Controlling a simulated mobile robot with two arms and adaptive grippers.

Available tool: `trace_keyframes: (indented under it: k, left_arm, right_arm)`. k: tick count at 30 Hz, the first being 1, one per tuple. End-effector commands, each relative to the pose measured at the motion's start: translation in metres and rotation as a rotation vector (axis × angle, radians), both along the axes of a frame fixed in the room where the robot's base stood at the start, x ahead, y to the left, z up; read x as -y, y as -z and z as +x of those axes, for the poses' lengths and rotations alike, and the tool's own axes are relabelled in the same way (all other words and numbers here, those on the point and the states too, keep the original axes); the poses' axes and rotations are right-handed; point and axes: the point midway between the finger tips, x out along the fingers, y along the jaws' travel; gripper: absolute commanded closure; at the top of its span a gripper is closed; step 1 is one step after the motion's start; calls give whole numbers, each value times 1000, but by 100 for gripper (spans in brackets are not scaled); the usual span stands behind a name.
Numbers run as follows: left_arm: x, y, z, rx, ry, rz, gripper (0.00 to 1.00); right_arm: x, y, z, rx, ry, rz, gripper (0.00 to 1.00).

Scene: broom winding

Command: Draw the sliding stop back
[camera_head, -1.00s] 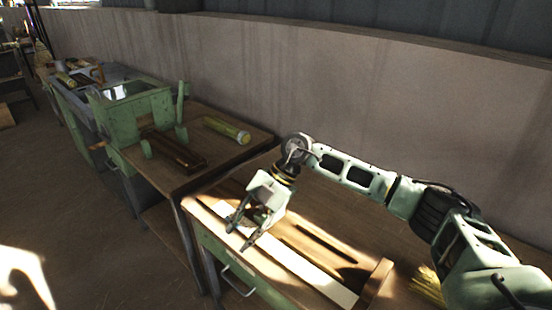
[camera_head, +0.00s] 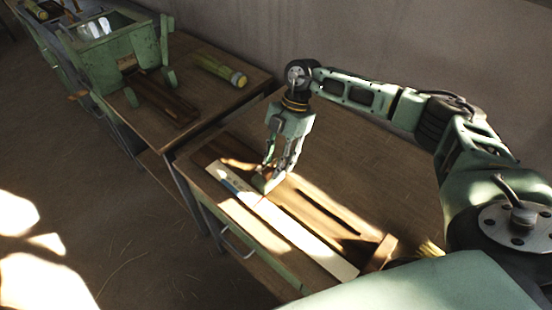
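A slotted wooden fixture (camera_head: 322,216) lies on the near bench, with an upright wooden end block (camera_head: 379,254) at its lower right end. A small greenish block (camera_head: 266,184), which looks like the sliding stop, sits at the fixture's upper left part. My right gripper (camera_head: 274,176) points down over this block, with its fingertips at or very near it. Whether the fingers grip it is too small to tell. My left gripper is not in view.
A pale ruler-like strip (camera_head: 285,224) lies along the fixture's front side. The wall (camera_head: 330,30) runs behind. The near bench's back part is clear.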

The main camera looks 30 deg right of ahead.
Motion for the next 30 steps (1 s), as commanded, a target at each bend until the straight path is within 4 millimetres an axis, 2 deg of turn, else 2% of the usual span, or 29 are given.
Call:
trace_keyframes:
  k: [11,22,30]
  left_arm:
    - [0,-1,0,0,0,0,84]
    - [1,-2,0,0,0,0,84]
    - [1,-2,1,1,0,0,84]
  right_arm:
    - [-3,7,-1,1,-1,0,66]
    - [-3,6,-1,1,-1,0,99]
    - [-3,6,-1,1,-1,2,100]
